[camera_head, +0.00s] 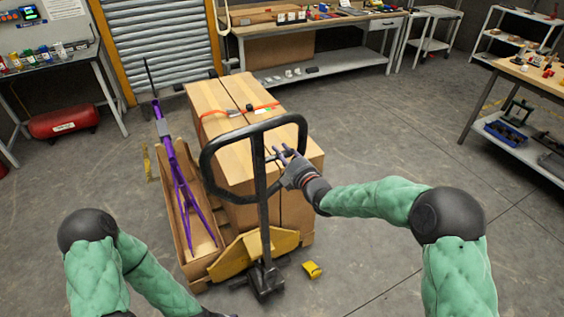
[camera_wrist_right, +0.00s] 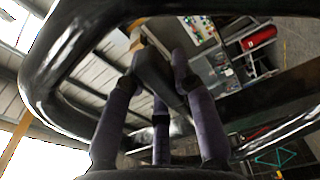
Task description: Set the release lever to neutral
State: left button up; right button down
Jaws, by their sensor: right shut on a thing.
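A pallet jack stands in the middle of the head view, its black handle loop (camera_head: 217,146) upright on a dark post. The release lever (camera_head: 268,160) is a small dark piece inside the loop, mostly hidden by my fingers. My right gripper (camera_head: 281,156) reaches in from the right at the loop and is shut on the lever. In the right wrist view the fingers (camera_wrist_right: 160,90) close around a dark, flat bar, with the loop (camera_wrist_right: 65,45) curving around them.
Strapped cardboard boxes (camera_head: 237,185) sit on the yellow jack (camera_head: 238,256). A purple frame (camera_head: 178,180) lies in an open carton to the left. A small yellow block (camera_head: 312,269) is on the floor. Workbenches line the back and right; floor at right is clear.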

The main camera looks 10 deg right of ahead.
jog(key=shift+r+n+b, duration=0.25)
jog(key=shift+n+b, duration=0.35)
jog(key=c, duration=1)
grip_release()
jog(key=shift+s, duration=0.1)
jog(key=v, duration=1.2)
jog(key=shift+f, duration=0.15)
